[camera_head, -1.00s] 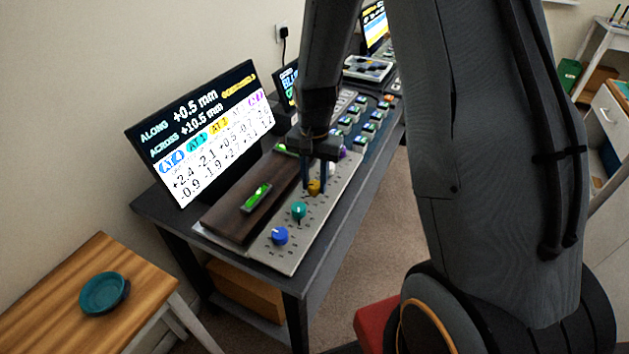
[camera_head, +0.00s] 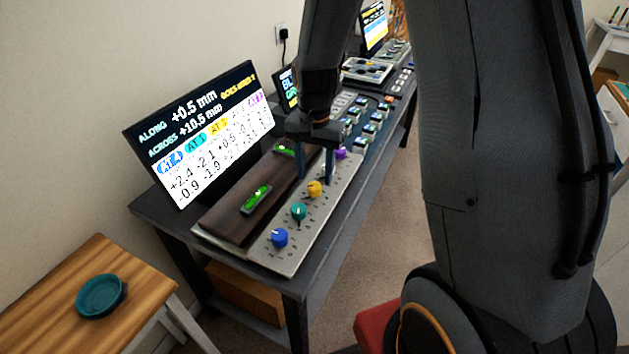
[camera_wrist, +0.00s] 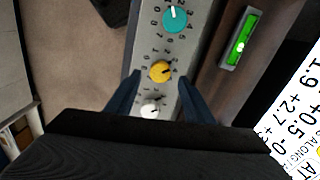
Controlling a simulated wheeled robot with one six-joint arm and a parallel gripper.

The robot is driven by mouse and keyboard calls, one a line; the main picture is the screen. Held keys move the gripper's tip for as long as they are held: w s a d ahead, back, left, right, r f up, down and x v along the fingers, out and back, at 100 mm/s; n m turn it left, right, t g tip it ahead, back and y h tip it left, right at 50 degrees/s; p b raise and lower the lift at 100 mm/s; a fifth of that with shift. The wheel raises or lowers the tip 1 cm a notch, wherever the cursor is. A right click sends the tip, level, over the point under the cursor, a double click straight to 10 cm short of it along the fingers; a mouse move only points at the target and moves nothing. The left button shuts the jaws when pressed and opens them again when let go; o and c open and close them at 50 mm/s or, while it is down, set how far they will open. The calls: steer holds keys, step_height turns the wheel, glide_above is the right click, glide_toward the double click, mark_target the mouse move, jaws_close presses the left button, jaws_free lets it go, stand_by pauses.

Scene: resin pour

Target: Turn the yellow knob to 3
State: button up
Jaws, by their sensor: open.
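The yellow knob (camera_head: 315,188) sits on the pale panel (camera_head: 290,261) between the teal knob (camera_head: 299,211) and the purple knob (camera_head: 341,154). In the wrist view the yellow knob (camera_wrist: 160,71) lies just beyond my fingertips, its dark mark pointing to the right; the numbers around it are too small to read surely. My gripper (camera_head: 314,181) is open, its fingers pointing down, behind the yellow knob. In the wrist view my gripper (camera_wrist: 154,76) straddles the panel, with a white knob (camera_wrist: 150,109) between the fingers. The fingers do not appear to touch the yellow knob.
A blue knob (camera_head: 280,237) stands at the panel's near end. A dark wooden board with green levels (camera_head: 256,199) lies to the left. A display (camera_head: 205,132) stands behind it, reading "AT 4", "AT 1" and a yellow "AT" entry. A teal dish (camera_head: 101,296) sits on the wooden table.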

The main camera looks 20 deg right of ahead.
mark_target(315, 185)
steer(key=shift+r+b, duration=0.35)
steer(key=shift+r, duration=1.65)
steer(key=shift+s, duration=0.1)
steer(key=s+r+n+t, duration=0.1)
steer(key=s+n, duration=0.6)
steer(key=s, duration=0.7)
steer(key=shift+s+a+n+b, duration=0.15)
steer(key=shift+a+n+b, duration=0.2)
steer(key=shift+n+b, duration=0.1)
